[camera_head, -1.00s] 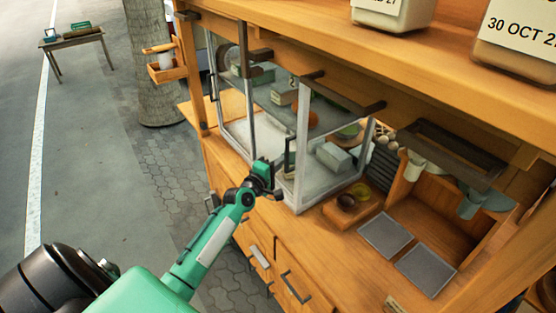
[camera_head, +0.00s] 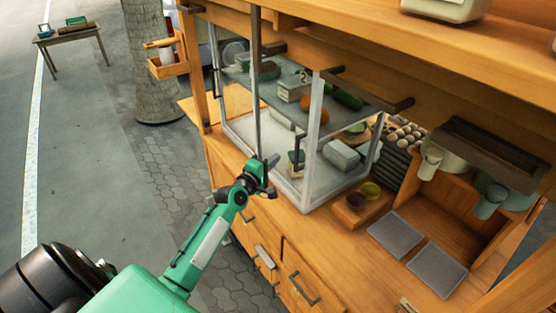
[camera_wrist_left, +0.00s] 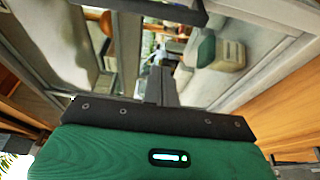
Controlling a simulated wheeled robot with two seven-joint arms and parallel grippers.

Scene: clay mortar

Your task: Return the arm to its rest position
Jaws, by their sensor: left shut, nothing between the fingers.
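My left arm (camera_head: 205,245) reaches up from the lower left in the head view, green with dark joints. My left gripper (camera_head: 272,162) is at the front of the glass display case (camera_head: 310,140) on the wooden stall. Its fingers also show in the left wrist view (camera_wrist_left: 162,85), close together with nothing between them. I cannot tell whether the fingertips touch the case. My right gripper is not in view.
The wooden stall has a counter (camera_head: 340,245) with two grey mats (camera_head: 397,234) and small bowls on a wooden block (camera_head: 350,215). Drawers with handles (camera_head: 303,288) lie below. Open pavement (camera_head: 110,200) is at the left, with a small table (camera_head: 70,38) farther off.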

